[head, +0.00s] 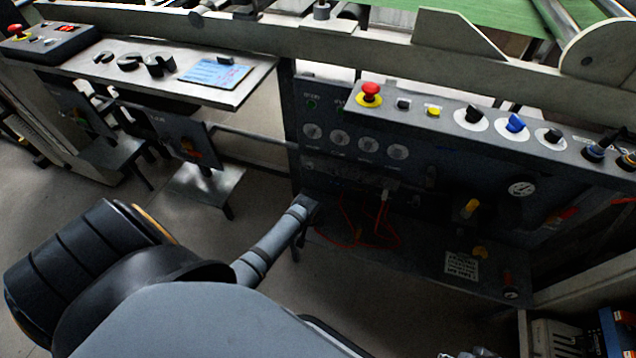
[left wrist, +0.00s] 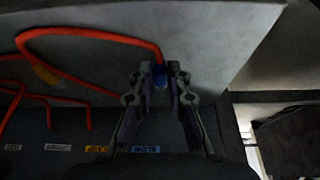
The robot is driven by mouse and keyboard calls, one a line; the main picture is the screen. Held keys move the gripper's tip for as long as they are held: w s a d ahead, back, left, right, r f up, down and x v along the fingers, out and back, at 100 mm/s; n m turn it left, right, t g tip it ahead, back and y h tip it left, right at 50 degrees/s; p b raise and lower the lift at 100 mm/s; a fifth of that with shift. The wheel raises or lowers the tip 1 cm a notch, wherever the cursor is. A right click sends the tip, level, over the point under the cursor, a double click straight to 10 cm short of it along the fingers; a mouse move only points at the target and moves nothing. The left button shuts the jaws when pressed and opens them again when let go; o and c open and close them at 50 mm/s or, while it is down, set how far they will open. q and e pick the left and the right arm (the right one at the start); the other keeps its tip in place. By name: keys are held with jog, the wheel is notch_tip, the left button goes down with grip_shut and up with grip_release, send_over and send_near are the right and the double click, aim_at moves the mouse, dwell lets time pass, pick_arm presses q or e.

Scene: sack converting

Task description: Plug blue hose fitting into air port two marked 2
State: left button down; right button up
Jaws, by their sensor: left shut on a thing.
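In the left wrist view my left gripper (left wrist: 160,90) is shut on the blue hose fitting (left wrist: 159,74), which sits between the fingertips. An orange-red hose (left wrist: 95,35) runs from the fitting and loops to the left. In the head view my left arm reaches toward the shaded lower front of the dark control panel (head: 350,172); its gripper is hard to make out there. Orange-red hoses (head: 398,238) hang below the panel. I cannot make out the port marked 2 in either view. My right gripper is not in view.
In the left wrist view, a yellow label (left wrist: 98,149) and a blue label (left wrist: 145,149) sit on a dark surface. In the head view, a red emergency button (head: 371,89) and several knobs line the console top. A gauge (head: 521,188) is at right.

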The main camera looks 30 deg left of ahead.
pick_arm(q)
jog(key=shift+r+p, duration=2.3)
jog(key=shift+p, duration=0.05)
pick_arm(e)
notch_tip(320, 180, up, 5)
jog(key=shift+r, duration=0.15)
pick_arm(q)
jog(key=shift+f, duration=0.1)
